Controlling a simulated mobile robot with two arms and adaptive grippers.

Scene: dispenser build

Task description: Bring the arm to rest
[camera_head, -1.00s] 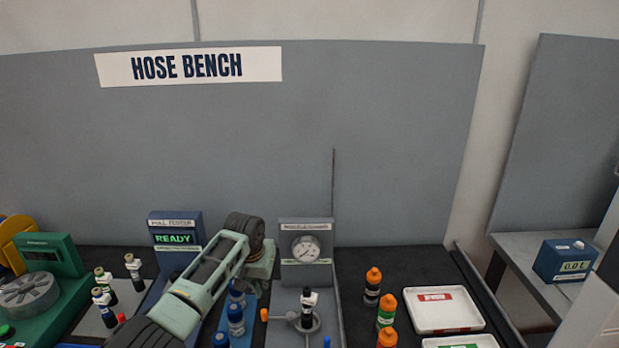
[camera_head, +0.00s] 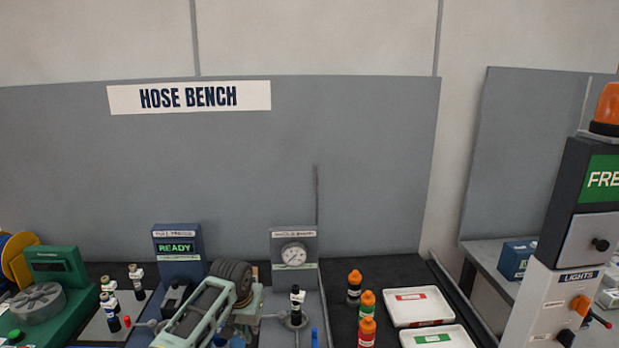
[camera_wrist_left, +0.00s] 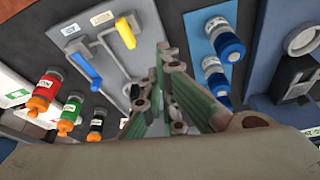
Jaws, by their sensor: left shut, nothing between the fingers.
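My left arm comes in at the bottom of the head view. Its gripper (camera_head: 248,312) is low over the bench, just left of the gauge station (camera_head: 294,255), and partly hidden by my own wrist. In the left wrist view my left gripper (camera_wrist_left: 172,62) has its green-grey fingers together, with nothing between them. It shows between the grey plate with a yellow lever (camera_wrist_left: 125,33) and a blue lever (camera_wrist_left: 87,70), and the blue-capped bottles (camera_wrist_left: 224,45). I see no contact with these. My right gripper is not in view.
Orange-capped bottles (camera_head: 367,331) and white trays (camera_head: 416,306) stand right of the gauge station. The pull tester (camera_head: 177,252) reads READY behind my arm. A control post (camera_head: 570,258) with an orange beacon stands at the right.

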